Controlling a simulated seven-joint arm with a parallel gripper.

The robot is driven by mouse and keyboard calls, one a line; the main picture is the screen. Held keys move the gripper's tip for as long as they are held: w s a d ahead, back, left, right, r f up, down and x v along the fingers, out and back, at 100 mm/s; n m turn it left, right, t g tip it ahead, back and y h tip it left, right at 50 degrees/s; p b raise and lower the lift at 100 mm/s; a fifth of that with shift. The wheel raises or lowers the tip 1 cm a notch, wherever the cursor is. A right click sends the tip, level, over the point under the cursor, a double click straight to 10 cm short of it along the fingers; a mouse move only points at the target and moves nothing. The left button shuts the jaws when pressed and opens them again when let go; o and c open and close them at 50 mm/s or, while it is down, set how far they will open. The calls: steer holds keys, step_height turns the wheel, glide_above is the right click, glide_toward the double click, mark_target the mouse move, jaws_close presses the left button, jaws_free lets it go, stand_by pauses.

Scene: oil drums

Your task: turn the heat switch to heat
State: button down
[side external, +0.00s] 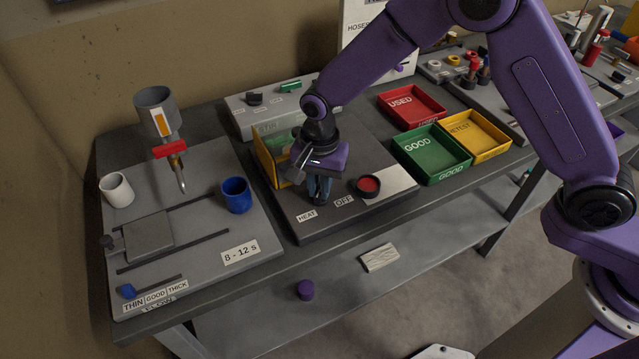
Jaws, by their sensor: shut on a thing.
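The HEAT label (307,215) and the OFF label (344,201) sit side by side on the front of the dark heater panel (345,222). My gripper (318,198) points down just behind these labels, nearer the HEAT label. Its fingers are shut on the heat switch, which is mostly hidden between and behind them. I cannot tell which label the switch points to. A round black holder with a red top (368,185) stands to the right of my gripper on the same panel.
A yellow-framed box (268,163) stands close behind my gripper to the left. Red (411,104), green (432,154) and yellow (474,135) trays lie to the right. A viscosity-cup stand (160,115), white cup (117,190) and blue cup (237,195) are at left.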

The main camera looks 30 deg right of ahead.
mark_target(319, 190)
steer(key=shift+w+r+m, duration=0.1)
steer(key=shift+m, duration=0.2)
steer(key=c, duration=1.1)
jaws_free()
step_height(319, 190, up, 17)
steer(key=shift+r, duration=0.2)
steer(key=s+d+f+n, duration=0.1)
steer(key=s+d+n, duration=0.6)
steer(key=s+d, duration=0.1)
steer(key=s+d+f+n, duration=0.1)
steer(key=s+d+n, duration=0.6)
steer(key=s, duration=0.3)
steer(key=s+d+n, duration=0.7)
steer(key=s+d, duration=0.3)
steer(key=shift+d+f+n, duration=0.1)
steer(key=shift+f+n, duration=0.3)
